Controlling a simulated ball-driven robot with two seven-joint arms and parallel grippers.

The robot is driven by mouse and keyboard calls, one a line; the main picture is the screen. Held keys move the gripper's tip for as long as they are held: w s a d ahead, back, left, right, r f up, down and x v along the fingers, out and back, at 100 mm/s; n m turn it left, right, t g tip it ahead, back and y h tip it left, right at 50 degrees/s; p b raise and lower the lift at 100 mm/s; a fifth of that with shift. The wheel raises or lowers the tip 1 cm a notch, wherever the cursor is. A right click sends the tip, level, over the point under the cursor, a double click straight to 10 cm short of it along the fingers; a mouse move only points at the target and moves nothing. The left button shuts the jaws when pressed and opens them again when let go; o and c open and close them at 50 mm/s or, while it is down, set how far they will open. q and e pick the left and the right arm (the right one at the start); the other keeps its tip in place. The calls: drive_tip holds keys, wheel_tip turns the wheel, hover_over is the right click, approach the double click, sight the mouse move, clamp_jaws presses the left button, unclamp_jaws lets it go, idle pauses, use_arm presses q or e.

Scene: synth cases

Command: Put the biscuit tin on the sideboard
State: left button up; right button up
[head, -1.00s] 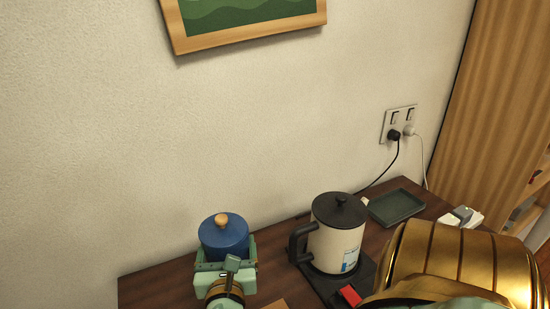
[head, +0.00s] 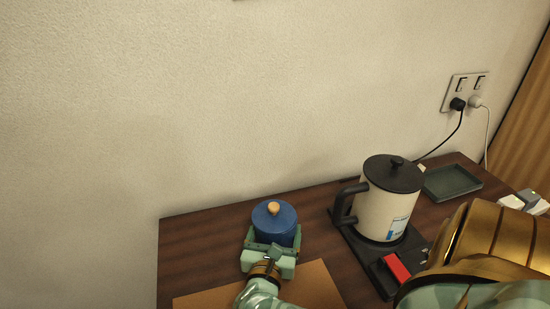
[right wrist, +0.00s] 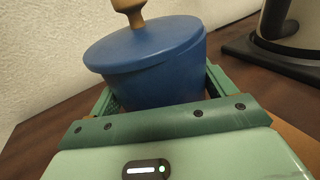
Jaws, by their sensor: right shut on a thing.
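The biscuit tin (head: 285,232) is blue, with a flat lid and a wooden knob. My right gripper (head: 271,250) is shut on it, with green jaws around its lower part. The right wrist view shows the tin (right wrist: 150,65) between the jaws, its base hidden by the gripper's front. The dark wooden sideboard (head: 205,250) lies below and around the tin in the head view. I cannot tell whether the tin's base touches it. My left gripper is not in view.
A cream kettle (head: 385,212) with a black lid stands on a dark base right of the tin. A red item (head: 397,267), a dark tray (head: 452,183) and a brown mat (head: 315,285) are on the sideboard. Its left end is clear. A wall socket (head: 463,92) holds plugs.

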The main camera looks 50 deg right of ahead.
drive_tip(key=shift+f, duration=0.1)
drive_tip(key=o, duration=1.1)
drive_tip(key=shift+s+a+r, duration=0.15)
drive_tip(key=shift+a+r, duration=0.05)
drive_tip(key=p+v, duration=0.1)
drive_tip(key=v, duration=1)
drive_tip(key=shift+s+a, duration=0.25)
